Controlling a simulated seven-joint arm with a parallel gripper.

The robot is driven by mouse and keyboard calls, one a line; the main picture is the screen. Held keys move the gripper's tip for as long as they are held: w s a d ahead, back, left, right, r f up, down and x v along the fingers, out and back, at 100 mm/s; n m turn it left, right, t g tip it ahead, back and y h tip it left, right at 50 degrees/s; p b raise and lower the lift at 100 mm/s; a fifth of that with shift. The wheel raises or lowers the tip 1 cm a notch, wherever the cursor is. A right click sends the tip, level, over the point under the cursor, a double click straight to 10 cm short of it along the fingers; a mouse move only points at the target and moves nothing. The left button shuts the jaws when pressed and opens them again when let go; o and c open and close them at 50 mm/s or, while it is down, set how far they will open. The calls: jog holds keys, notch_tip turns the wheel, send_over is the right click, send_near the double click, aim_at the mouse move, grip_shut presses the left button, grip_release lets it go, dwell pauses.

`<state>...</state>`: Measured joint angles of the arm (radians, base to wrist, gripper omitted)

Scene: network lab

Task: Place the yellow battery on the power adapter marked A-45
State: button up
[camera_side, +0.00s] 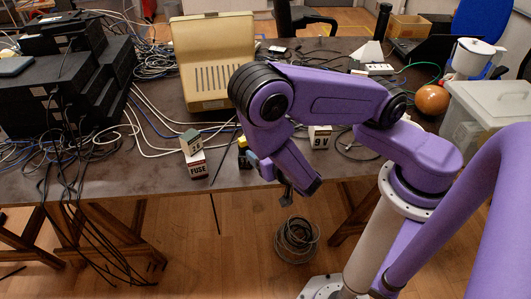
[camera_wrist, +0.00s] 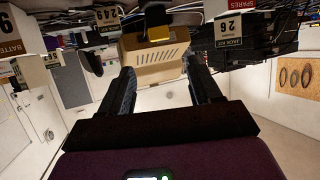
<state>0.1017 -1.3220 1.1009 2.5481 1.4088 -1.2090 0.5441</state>
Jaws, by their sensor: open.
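A small yellow block (camera_side: 242,142), likely the battery, shows at the table's front edge in the side view, with a dark body below it. In the wrist view the yellow block (camera_wrist: 158,34) sits beyond my fingertips, between their lines, against a dark object above it. My gripper (camera_wrist: 160,72) is open, with nothing between the fingers. In the side view my gripper (camera_side: 255,163) is close to the yellow block and partly hidden by my wrist. A white label (camera_wrist: 106,15) left of the block is too small to read surely, so I cannot tell which thing is marked A-45.
A FUSE box (camera_side: 197,165) stands left of the block, and a 9V box (camera_side: 319,138) stands right. A beige case (camera_side: 214,62) is behind. Loose cables (camera_side: 150,125) cross the table. Black devices (camera_side: 75,75) are stacked at left. An orange ball (camera_side: 432,99) lies at right.

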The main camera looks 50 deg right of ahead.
jog(key=shift+s+a+r, duration=0.1)
jog(key=shift+s+a, duration=0.1)
jog(key=shift+s, duration=0.2)
jog(key=s+a+f+n+g+y, duration=0.2)
jog(key=s+a+g+y, duration=0.35)
jog(key=a, duration=0.25)
jog(key=s+a+r+n+g+y, duration=0.3)
jog(key=s+a+r+n+g, duration=0.1)
jog(key=s+r+g, duration=0.1)
jog(key=s+d+r+n+g+h, duration=0.1)
jog(key=s+d+r+n, duration=0.3)
jog(key=d+r+n, duration=0.1)
jog(key=s+d+r+n+g+h, duration=0.1)
jog(key=s+d+r+n, duration=0.3)
jog(key=d+r+n, duration=0.2)
jog(key=d+r, duration=0.2)
jog(key=d, duration=0.1)
jog(key=shift+r+h, duration=0.25)
jog(key=shift+h, duration=0.1)
jog(key=shift+s, duration=0.1)
